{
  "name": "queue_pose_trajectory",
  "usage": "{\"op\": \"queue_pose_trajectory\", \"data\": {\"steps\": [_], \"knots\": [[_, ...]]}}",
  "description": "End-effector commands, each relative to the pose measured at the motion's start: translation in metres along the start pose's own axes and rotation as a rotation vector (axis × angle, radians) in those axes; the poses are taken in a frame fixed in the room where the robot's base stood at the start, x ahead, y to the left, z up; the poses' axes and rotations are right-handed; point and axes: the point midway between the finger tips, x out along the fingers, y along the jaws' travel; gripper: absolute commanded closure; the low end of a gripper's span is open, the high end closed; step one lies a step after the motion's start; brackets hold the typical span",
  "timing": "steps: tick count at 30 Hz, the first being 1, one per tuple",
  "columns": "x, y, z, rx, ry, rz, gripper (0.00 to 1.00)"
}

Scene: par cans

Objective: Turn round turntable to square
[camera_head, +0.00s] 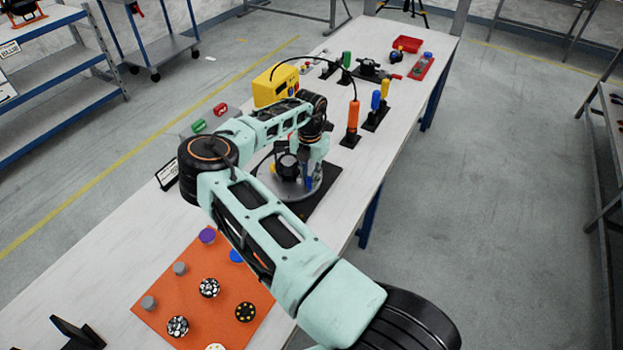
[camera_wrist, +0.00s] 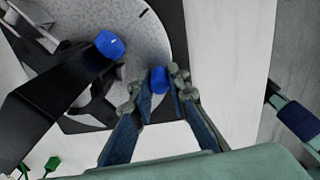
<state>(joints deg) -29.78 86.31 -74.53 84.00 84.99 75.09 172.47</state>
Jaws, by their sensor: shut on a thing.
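The turntable, a round grey disc (camera_head: 283,193), lies on a black square base (camera_head: 326,197) on the long white table. The disc also shows in the wrist view (camera_wrist: 152,42). A blue peg (camera_wrist: 158,80) stands near the disc's edge, and my gripper (camera_wrist: 157,88) is shut on it, one finger at each side. In the head view my gripper (camera_head: 310,178) is over the disc's right part and partly hidden by my wrist. A dark fixture (camera_head: 287,166) stands on the disc. I cannot make out a square mark.
A second blue piece (camera_wrist: 110,45) is left of the held peg. A yellow box (camera_head: 272,88) stands behind the turntable, and an orange handle on a black base (camera_head: 353,115) stands to its right. An orange mat (camera_head: 160,297) with several round pieces lies in front.

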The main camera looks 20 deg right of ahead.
Motion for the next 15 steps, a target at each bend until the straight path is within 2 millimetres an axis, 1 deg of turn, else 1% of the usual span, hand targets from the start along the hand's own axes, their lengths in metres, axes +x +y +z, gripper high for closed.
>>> {"op": "queue_pose_trajectory", "data": {"steps": [8, 9, 13, 15], "knots": [[0.0000, 0.0004, -0.0004, 0.000, 0.001, 0.001, 1.00], [0.0000, 0.0003, -0.0004, 0.000, 0.001, 0.001, 0.81], [0.0000, 0.0002, -0.0003, 0.000, 0.001, 0.000, 0.67], [0.0001, 0.0002, -0.0002, 0.000, 0.001, 0.000, 0.67]]}}
